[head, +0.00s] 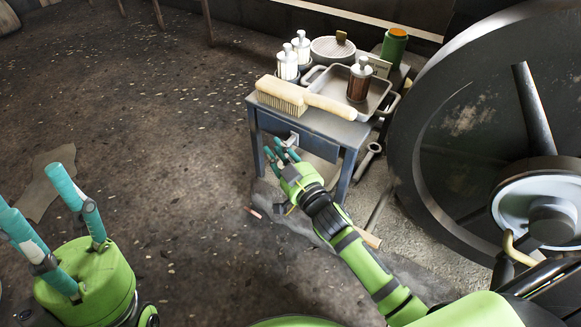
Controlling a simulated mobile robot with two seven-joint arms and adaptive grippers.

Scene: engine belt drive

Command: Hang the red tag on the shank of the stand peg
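My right gripper (273,147) is at the front of the small grey-blue stand (325,124), below its top. Its teal fingers look a little apart, and I see nothing clearly held between them. A small pale fitting (293,139) shows on the stand's front just past the fingers; I cannot tell whether it is the peg. A small reddish piece (254,212) lies on the floor left of my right wrist; it is too small to tell whether it is the red tag.
On the stand are a wooden brush (281,93), a metal tray (333,82), several pump bottles, a round tin (332,50) and a green can (394,43). A large dark wheel (450,130) stands close on the right. The floor at left is mostly clear.

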